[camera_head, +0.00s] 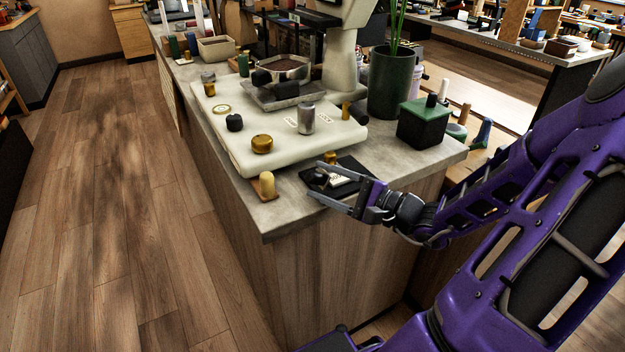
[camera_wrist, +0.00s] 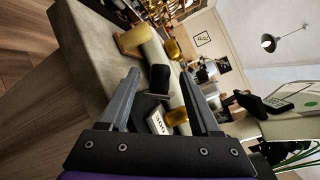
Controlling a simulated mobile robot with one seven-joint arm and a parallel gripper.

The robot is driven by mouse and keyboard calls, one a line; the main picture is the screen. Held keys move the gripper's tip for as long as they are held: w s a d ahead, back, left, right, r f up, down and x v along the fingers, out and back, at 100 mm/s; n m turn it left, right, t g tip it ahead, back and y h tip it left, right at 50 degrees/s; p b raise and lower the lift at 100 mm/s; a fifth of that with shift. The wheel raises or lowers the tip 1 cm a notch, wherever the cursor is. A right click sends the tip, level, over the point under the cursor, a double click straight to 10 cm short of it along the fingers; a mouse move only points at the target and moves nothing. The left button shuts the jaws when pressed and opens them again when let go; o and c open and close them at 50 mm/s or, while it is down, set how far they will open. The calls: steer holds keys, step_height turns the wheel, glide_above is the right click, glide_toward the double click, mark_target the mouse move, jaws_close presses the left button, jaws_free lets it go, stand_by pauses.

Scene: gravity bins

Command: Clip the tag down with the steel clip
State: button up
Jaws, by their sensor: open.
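A white tag (camera_head: 339,181) lies on a black mat (camera_head: 352,165) at the counter's near corner. In the wrist view a white tag with dark lettering (camera_wrist: 157,123) shows low between the fingers. My gripper (camera_head: 314,179) reaches in from the right over the mat, fingers apart and nothing held. In the wrist view a black block (camera_wrist: 160,78) shows between the fingertips, and a brass-coloured piece (camera_wrist: 177,117) is beside the tag. I cannot pick out the steel clip with certainty; the fingers partly hide the mat.
A wooden peg (camera_head: 267,186) stands left of the fingertips near the counter edge. Behind is a pale slab (camera_head: 225,137) with a metal cylinder (camera_head: 306,118) and a brass knob (camera_head: 262,144). A dark green box (camera_head: 424,125) and planter (camera_head: 390,85) stand to the right.

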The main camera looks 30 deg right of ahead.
steer(key=shift+x, duration=1.5)
steer(key=shift+c, duration=0.3)
jaws_close()
